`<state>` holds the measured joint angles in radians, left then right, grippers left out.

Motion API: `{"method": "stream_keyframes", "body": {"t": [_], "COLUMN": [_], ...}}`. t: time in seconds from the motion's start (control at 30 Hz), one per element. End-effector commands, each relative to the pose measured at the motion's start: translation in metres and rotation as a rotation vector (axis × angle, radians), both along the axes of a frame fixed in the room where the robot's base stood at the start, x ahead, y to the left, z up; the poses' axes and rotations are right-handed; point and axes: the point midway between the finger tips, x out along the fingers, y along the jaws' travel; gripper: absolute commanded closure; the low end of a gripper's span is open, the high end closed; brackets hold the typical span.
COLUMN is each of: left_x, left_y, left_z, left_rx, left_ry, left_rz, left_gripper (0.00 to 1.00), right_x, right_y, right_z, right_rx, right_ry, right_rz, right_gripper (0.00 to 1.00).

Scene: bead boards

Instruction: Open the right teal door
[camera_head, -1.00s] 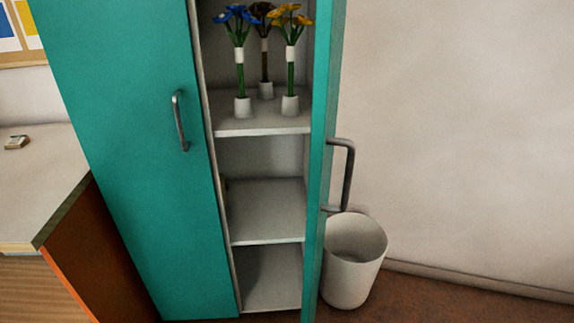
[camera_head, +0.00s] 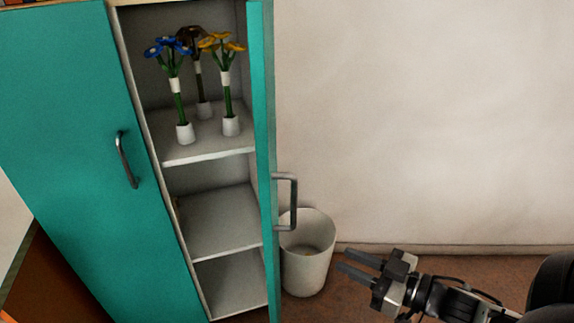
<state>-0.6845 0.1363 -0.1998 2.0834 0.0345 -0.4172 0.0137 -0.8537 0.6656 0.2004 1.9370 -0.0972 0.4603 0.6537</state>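The right teal door (camera_head: 264,130) stands swung open, seen nearly edge-on, with its grey bar handle (camera_head: 293,202) facing right. The shelves behind it are exposed. The left teal door (camera_head: 75,160) is shut and has its own grey handle (camera_head: 126,160). My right gripper (camera_head: 355,264) is at the lower right, to the right of the door and below its handle, apart from both. Its two fingers point left with a gap between them, and it holds nothing. My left gripper is not in view.
A white bin (camera_head: 308,262) stands on the floor just right of the open door, close to my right gripper. Blue, brown and yellow flowers in white pots stand on the upper shelf (camera_head: 205,152). A brown cabinet side (camera_head: 35,275) is at the lower left. The wall at right is bare.

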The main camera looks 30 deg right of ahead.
Motion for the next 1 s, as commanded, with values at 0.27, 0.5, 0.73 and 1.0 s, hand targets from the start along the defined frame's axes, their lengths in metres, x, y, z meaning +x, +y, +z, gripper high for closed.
{"method": "stream_keyframes", "body": {"t": [0.27,0.5,0.73,1.0], "left_x": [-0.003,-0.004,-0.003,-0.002], "left_y": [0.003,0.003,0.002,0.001], "left_z": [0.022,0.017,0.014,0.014], "left_rx": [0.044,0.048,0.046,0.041], "left_ry": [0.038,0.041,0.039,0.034], "left_rz": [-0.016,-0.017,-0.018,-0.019], "left_gripper": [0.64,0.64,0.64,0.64], "right_x": [-0.004,0.009,0.042,0.079], "right_y": [-0.045,-0.032,0.004,0.042], "right_z": [0.117,0.124,0.124,0.125], "right_rx": [0.049,0.061,0.062,0.061], "right_ry": [-0.069,-0.071,-0.075,-0.076], "right_rz": [0.377,0.428,0.427,0.424], "right_gripper": [0.76,0.76,0.76,0.76]}}
